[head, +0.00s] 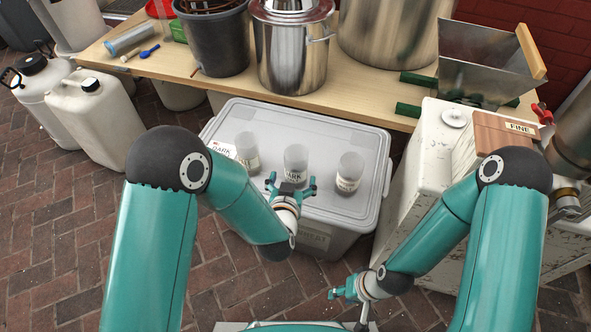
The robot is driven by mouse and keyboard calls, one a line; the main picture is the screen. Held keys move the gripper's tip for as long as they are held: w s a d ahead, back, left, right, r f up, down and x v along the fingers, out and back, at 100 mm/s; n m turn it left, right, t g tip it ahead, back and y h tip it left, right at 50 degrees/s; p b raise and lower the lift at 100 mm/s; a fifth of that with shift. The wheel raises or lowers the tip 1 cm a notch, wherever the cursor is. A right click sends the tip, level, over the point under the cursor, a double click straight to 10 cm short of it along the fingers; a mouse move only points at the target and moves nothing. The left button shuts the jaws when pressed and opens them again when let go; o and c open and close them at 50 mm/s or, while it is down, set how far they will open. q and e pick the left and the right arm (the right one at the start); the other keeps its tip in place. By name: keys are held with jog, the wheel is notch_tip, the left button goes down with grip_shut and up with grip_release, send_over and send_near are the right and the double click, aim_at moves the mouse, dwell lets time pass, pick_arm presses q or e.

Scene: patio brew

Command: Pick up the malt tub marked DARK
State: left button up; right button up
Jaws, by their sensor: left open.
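Three clear-topped malt tubs stand in a row on the grey lidded bin (228,116). The middle tub (296,156) has a label that seems to read DARK. The left tub (248,153) and the right tub (349,168) have labels too small to read surely. A white card (221,149) reading DARK lies by the left tub. My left gripper (292,180) is open just in front of the middle tub, its fingers spread to either side of the tub's lower part; I cannot tell whether they touch it. My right gripper (342,291) is low in front of the bin, away from the tubs.
A wooden bench (220,88) behind holds a steel pot (290,50), a dark bucket (215,40) and a grain mill hopper (485,60). A worn white cabinet (420,180) with a wooden box marked FINE (500,135) stands right. White jugs (95,115) stand left.

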pick_arm(q)
jog(key=b+x, duration=0.1)
jog(key=x, duration=0.3)
jog(key=shift+w+d+r, duration=0.1)
jog(key=shift+w+d, duration=0.05)
jog(key=shift+w, duration=0.15)
jog(key=c, duration=1.3)
jog(key=shift+o, duration=0.2)
jog(key=shift+r, duration=0.1)
